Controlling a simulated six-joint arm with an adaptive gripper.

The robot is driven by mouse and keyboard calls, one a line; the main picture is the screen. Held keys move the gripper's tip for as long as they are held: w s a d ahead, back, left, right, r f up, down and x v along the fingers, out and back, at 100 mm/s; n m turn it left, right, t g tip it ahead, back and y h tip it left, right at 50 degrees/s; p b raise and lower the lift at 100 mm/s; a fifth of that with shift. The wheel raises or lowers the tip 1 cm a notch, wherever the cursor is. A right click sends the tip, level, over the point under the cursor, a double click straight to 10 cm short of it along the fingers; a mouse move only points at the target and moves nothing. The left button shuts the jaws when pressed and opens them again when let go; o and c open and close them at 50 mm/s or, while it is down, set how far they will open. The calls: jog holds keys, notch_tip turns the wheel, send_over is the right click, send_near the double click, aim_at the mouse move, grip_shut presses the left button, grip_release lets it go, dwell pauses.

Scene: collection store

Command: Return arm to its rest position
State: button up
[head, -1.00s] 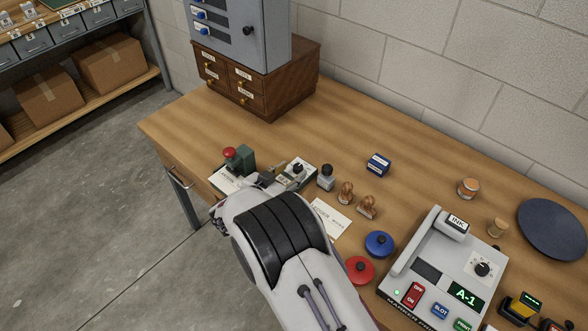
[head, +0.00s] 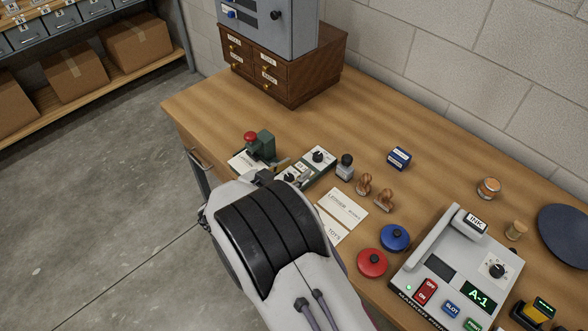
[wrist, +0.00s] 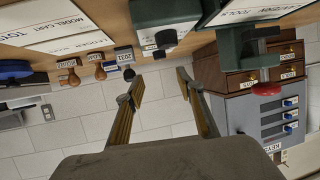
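My gripper (wrist: 157,84) is open in the wrist view, its two yellowish fingers apart with nothing between them. Beyond the fingers is the block wall, and the bench items hang upside down at the top of the picture. In the head view my white and black arm reaches over the bench's (head: 380,120) front edge and hides most of the gripper. The arm covers part of the bench near the green device with a red knob (head: 259,146) and the grey-green dial unit (head: 318,158).
Right of the arm are paper cards (head: 342,207), wooden stamps (head: 365,186), a blue round pad (head: 395,238), a red one (head: 372,263) and a marker machine (head: 455,262). A wooden drawer unit (head: 320,68) stands behind. Open floor (head: 90,200) lies left of the bench.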

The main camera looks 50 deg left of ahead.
jog(key=shift+w, duration=0.1)
dwell(0.3)
jog(key=w+d+r+g+y, duration=0.2)
jog(key=w+d+r+y, duration=0.15)
jog(key=w+r, duration=1.05)
jog(key=w+d+r+g+y, duration=0.1)
jog(key=d+r+g, duration=0.1)
jog(key=d+r, duration=1.4)
jog(key=s+d+r+g+h, duration=0.1)
jog(key=s+d, duration=0.3)
jog(key=d, duration=0.7)
jog(key=s+d+h, duration=0.1)
jog(key=s+d, duration=0.4)
jog(key=d, duration=0.5)
jog(key=s+d+f+m+g+h, duration=0.1)
jog(key=s+d+f+h, duration=0.1)
jog(key=s+d, duration=0.7)
jog(key=s+d+f+m+g+h, duration=0.1)
jog(key=s+d+f+h, duration=0.2)
jog(key=s+d, duration=0.5)
jog(key=d+f, duration=0.1)
jog(key=d, duration=0.2)
jog(key=shift+s+d+g, duration=0.15)
jog(key=shift+s+g, duration=0.25)
